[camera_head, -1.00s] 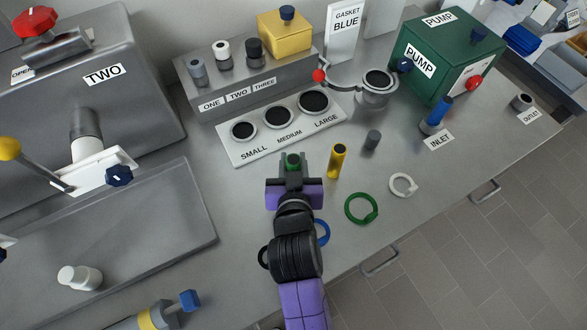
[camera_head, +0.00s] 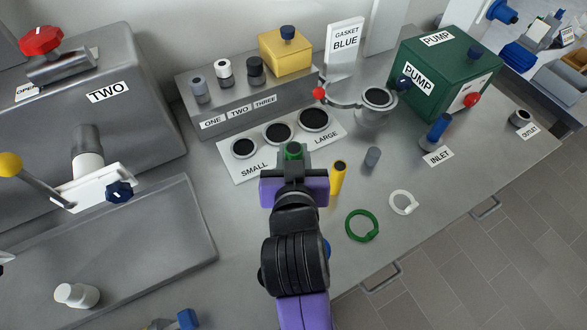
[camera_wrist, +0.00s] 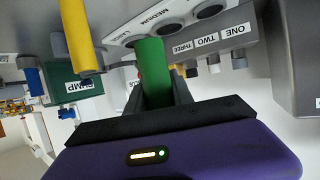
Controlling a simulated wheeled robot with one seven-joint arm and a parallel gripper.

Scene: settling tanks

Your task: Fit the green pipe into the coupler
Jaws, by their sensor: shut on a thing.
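My gripper (camera_head: 293,157) is shut on the green pipe (camera_head: 293,150). In the wrist view the green pipe (camera_wrist: 150,62) extends from the jaws. In the head view the gripper overlaps the front of the white panel marked SMALL, MEDIUM and LARGE and hides the MEDIUM label. A grey round socket with a dark opening (camera_head: 377,97), which looks like the coupler, is up and right of the gripper. It has a red-knobbed lever (camera_head: 319,92) and looks empty.
A yellow pipe (camera_head: 338,178) stands close right of my gripper, with a grey plug (camera_head: 372,157) beyond. Green (camera_head: 362,240) and white (camera_head: 405,192) rings lie in front. The green pump (camera_head: 478,75) and blue inlet pipe (camera_head: 439,130) are right. A grey block (camera_head: 237,127) stands behind the panel.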

